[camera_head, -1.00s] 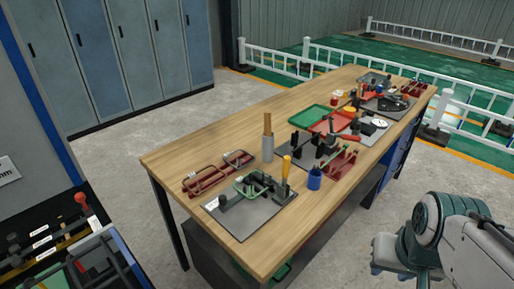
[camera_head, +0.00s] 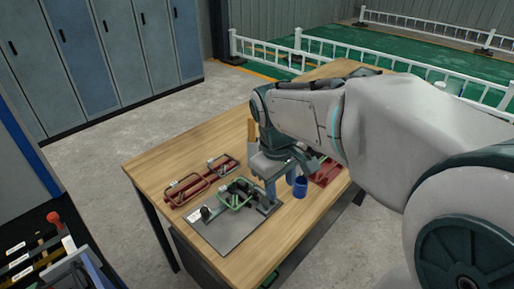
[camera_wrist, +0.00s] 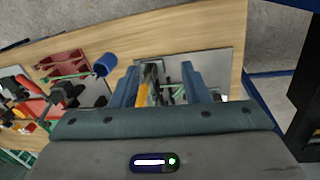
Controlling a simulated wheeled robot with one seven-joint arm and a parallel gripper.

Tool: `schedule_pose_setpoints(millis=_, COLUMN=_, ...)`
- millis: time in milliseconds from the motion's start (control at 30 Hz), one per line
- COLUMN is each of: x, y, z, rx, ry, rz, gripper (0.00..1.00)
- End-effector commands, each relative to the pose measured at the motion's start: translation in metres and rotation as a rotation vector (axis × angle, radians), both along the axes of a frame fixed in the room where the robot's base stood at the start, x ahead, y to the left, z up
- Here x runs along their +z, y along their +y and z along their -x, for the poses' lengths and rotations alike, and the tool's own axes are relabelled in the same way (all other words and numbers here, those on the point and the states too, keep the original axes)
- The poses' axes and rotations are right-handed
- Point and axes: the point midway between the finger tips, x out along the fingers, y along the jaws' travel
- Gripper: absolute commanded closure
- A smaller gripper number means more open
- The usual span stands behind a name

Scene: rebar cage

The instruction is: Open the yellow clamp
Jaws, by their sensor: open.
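The yellow clamp shows as a yellow handle (camera_wrist: 143,95) in the wrist view, between my two blue fingers and nearer the left one. I cannot tell whether it touches that finger. In the head view my gripper hides it. My gripper (camera_wrist: 160,70) is open over the grey plate (camera_wrist: 212,62) that bears the clamp. In the head view my gripper (camera_head: 279,182) is low at the right end of the same plate (camera_head: 225,238). A green clamp frame (camera_head: 238,192) lies on this plate, left of my fingers.
A blue cup (camera_head: 301,187) stands close to the right of my gripper. Red racks (camera_head: 202,180) lie on the wooden table behind the plate. Other tools farther back are partly hidden by my arm. The table's front left corner is bare.

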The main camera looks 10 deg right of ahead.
Motion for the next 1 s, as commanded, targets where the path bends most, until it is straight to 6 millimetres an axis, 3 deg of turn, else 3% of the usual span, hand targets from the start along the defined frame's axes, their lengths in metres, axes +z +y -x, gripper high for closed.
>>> schedule_pose_setpoints(millis=33, x=0.011, y=0.005, z=-0.018, rx=0.078, ry=0.039, rz=0.028, gripper=0.59)
schedule_pose_setpoints(millis=200, x=0.026, y=0.018, z=-0.069, rx=0.336, ry=0.168, rz=0.119, gripper=0.59)
schedule_pose_setpoints(millis=433, x=0.030, y=0.032, z=-0.118, rx=0.580, ry=0.309, rz=0.200, gripper=0.59)
schedule_pose_setpoints(millis=733, x=0.022, y=0.034, z=-0.134, rx=0.667, ry=0.364, rz=0.226, gripper=0.59)
schedule_pose_setpoints(millis=1000, x=-0.024, y=0.015, z=-0.126, rx=0.664, ry=0.367, rz=0.223, gripper=0.59)
